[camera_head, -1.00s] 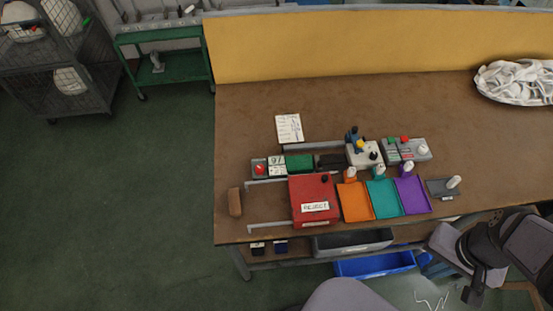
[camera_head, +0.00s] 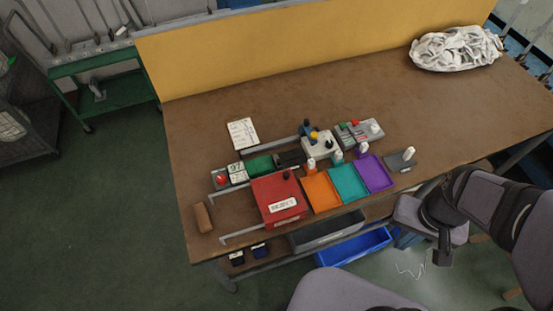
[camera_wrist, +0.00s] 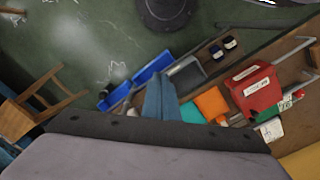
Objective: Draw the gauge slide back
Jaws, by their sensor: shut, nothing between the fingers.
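A row of gauge parts stands on the brown bench: a "97" display (camera_head: 236,168), a green block (camera_head: 260,164) and a dark block (camera_head: 291,158). A grey rail (camera_head: 275,147) runs behind them, towards a pale block with a blue-and-yellow fixture (camera_head: 320,145). I cannot tell which part is the gauge slide. My gripper (camera_head: 407,239) hangs beyond the bench's front edge, low at the right and partly hidden by my wrist. In the wrist view its blue fingers (camera_wrist: 160,78) are together and empty, well apart from the gauge parts.
A red REJECT box (camera_head: 280,199) stands in front of the gauge parts. Orange (camera_head: 321,192), teal (camera_head: 348,182) and purple (camera_head: 373,173) trays lie beside it. A blue bin (camera_head: 352,247) sits below the bench. White cloth (camera_head: 455,47) lies at the back right. The bench's middle back is clear.

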